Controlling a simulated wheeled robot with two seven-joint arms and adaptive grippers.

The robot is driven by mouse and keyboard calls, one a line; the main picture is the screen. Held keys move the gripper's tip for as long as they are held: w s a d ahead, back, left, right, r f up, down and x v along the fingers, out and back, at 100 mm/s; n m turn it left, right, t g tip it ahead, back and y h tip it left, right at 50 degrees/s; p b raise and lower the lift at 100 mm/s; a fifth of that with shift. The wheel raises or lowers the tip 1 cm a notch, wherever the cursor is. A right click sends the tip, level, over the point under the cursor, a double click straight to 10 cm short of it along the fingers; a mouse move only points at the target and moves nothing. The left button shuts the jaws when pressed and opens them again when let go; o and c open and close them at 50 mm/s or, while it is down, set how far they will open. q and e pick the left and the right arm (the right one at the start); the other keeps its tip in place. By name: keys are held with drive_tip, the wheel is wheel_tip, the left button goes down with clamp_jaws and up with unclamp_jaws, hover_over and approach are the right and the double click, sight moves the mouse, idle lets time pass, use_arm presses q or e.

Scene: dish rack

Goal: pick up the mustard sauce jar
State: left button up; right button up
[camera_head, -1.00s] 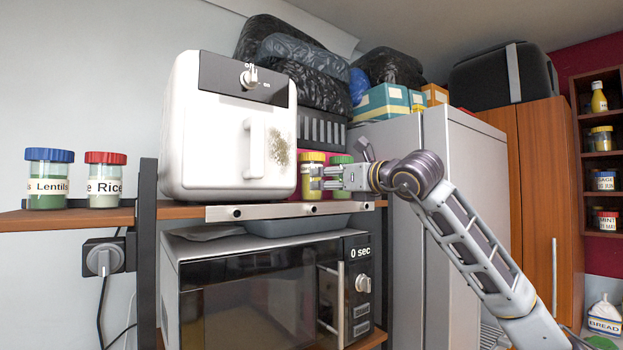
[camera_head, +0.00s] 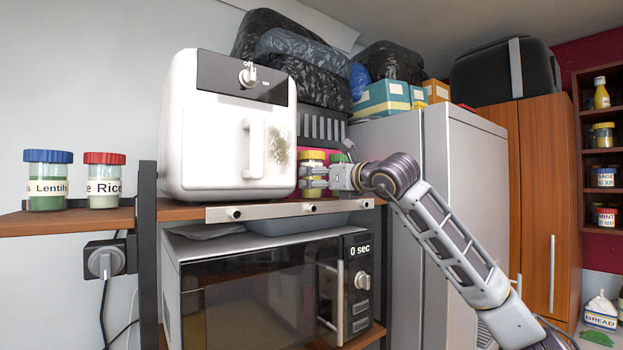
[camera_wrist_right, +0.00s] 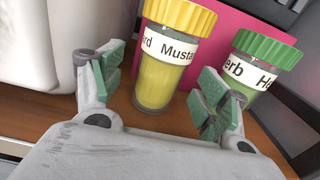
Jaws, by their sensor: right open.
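The mustard sauce jar (camera_wrist_right: 168,60) has a yellow lid and a white label reading "Musta". It stands upright on the wooden shelf in the right wrist view. In the head view the jar (camera_head: 312,157) stands right of the white air fryer, partly hidden by my right gripper (camera_head: 308,179). My right gripper (camera_wrist_right: 160,94) is open, with its green-padded fingers on either side of the jar's near side and no clear contact. A green-lidded herb jar (camera_wrist_right: 257,65) stands just right of the mustard jar, behind the right finger. My left gripper is not in view.
The white air fryer (camera_head: 226,130) stands close on the left of the jars. A pink item (camera_wrist_right: 235,28) stands behind them. A microwave (camera_head: 270,290) sits below the shelf (camera_head: 70,220). Lentils (camera_head: 48,180) and rice (camera_head: 104,180) jars stand far left.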

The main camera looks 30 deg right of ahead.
sight(318, 177)
drive_tip(key=shift+w+r+p, duration=0.15)
drive_tip(key=shift+w+p, duration=0.15)
drive_tip(key=shift+w, duration=0.25)
drive_tip(key=shift+w+r+p, duration=0.15)
drive_tip(key=shift+w+p, duration=0.15)
drive_tip(key=shift+w, duration=0.25)
drive_tip(key=shift+w+f+p, duration=0.1)
drive_tip(key=shift+w+p, duration=0.2)
drive_tip(key=shift+w, duration=0.75)
drive_tip(key=shift+s, duration=0.1)
drive_tip(key=c, duration=1.4)
